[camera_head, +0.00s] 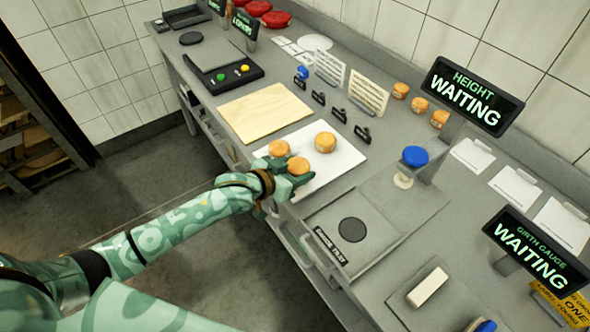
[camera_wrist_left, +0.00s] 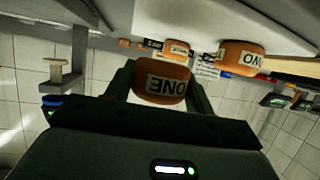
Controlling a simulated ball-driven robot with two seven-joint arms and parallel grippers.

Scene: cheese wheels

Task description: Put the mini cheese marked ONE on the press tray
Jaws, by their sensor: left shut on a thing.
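The mini cheese marked ONE (camera_wrist_left: 165,84) is an orange round with a pale label, upside down in the left wrist view. My left gripper (camera_head: 289,171) is shut on it, a finger on each side. In the head view this cheese (camera_head: 298,166) is at the near edge of a white board (camera_head: 345,160); I cannot tell whether it touches the board. A cheese marked TWO (camera_wrist_left: 242,60) is close by, and a third cheese (camera_head: 325,142) stands farther back. The press tray (camera_head: 385,222), grey with a dark disc, is to the right of the board. My right gripper is out of view.
A blue-topped knob (camera_head: 414,157) stands behind the tray. HEIGHT (camera_head: 470,95) and GIRTH GAUGE (camera_head: 540,255) screens read WAITING. A wooden board (camera_head: 265,108) lies left of the white board. Small black clips (camera_head: 339,115) line its back side. The tray's top is clear.

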